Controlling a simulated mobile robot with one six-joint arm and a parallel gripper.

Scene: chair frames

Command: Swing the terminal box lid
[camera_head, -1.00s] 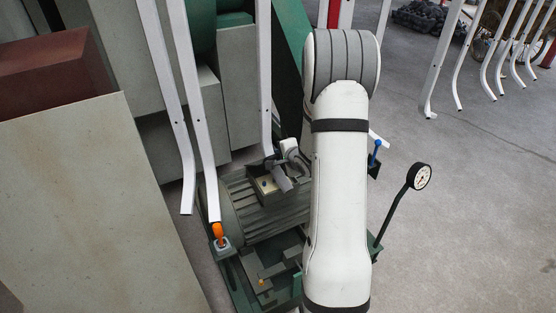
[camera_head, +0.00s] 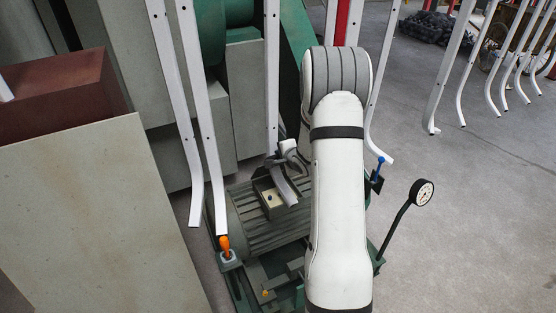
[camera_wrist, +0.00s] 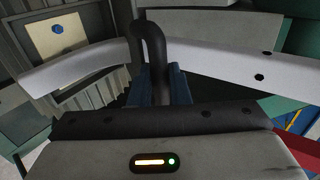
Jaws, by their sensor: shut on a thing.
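The terminal box (camera_head: 267,206) sits open on top of the ribbed grey motor (camera_head: 243,222); pale plate and dark spots show inside. Its inside also shows at the upper left in the wrist view (camera_wrist: 58,40). My gripper (camera_head: 287,157) is just above and behind the box, partly hidden by a white chair-frame leg. In the wrist view its blue fingers (camera_wrist: 160,82) are shut on a dark U-shaped loop (camera_wrist: 148,38). I cannot clearly tell how the loop joins the lid, whose panel is not clearly seen.
White chair-frame legs (camera_head: 205,130) hang close around the motor; one leg (camera_wrist: 215,53) crosses the wrist view near my fingers. An orange-handled lever (camera_head: 226,244), a blue-handled valve (camera_head: 378,172) and a gauge (camera_head: 422,193) stand nearby. Open floor (camera_head: 470,240) lies at right.

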